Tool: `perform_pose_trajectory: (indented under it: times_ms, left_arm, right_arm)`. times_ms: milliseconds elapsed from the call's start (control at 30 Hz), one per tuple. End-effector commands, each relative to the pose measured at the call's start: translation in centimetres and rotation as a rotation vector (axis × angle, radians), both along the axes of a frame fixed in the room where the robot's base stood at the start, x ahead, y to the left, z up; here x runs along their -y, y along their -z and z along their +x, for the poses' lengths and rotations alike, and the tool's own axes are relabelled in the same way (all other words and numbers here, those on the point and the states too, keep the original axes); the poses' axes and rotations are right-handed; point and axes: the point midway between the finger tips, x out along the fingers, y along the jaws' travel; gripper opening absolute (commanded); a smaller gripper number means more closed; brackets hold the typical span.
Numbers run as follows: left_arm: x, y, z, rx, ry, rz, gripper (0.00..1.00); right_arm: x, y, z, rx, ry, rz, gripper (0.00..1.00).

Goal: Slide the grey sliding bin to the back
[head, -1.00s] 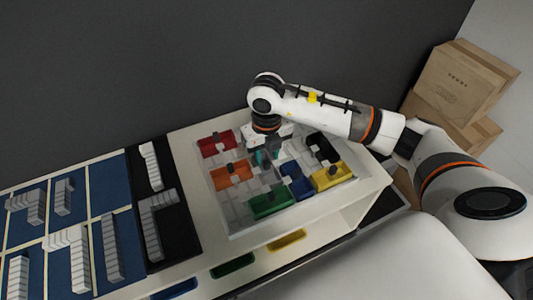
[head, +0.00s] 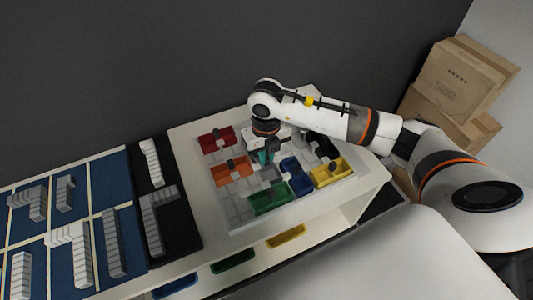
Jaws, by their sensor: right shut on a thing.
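The grey sliding bin (head: 271,176) is small and lies in the middle of the white tray, between the orange and blue bins. My right gripper (head: 266,158) reaches down over its far end with teal fingertips. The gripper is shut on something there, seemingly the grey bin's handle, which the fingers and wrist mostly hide. My left gripper is not in view.
The white tray (head: 236,214) also holds red (head: 214,143), orange (head: 230,177), green (head: 268,204), blue (head: 298,184), yellow (head: 334,177) and black (head: 325,150) bins close around. Bare tray floor shows at the near left. A dark wall stands behind.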

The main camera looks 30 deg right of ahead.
Motion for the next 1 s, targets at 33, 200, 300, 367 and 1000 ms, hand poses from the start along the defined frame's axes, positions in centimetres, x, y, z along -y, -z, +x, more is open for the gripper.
perform_pose_trajectory:
  times_ms: [33, 200, 300, 367, 1000]
  left_arm:
    - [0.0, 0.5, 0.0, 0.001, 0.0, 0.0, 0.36]
    - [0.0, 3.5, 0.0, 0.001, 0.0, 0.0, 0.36]
    - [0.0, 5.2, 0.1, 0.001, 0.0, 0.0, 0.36]
    - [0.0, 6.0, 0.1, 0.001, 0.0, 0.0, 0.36]
    - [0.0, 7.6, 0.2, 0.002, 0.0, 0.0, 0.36]
  right_arm:
    - [0.0, 0.2, 0.5, 0.002, 0.002, 0.0, 0.0]
    - [0.2, 0.7, 4.4, 0.007, 0.005, 0.001, 0.0]
    - [0.4, 0.7, 7.1, 0.007, 0.005, 0.001, 0.0]
    - [0.4, 0.6, 8.6, 0.007, 0.004, 0.001, 0.0]
    - [0.8, -0.2, 12.5, 0.008, 0.002, 0.001, 0.16]
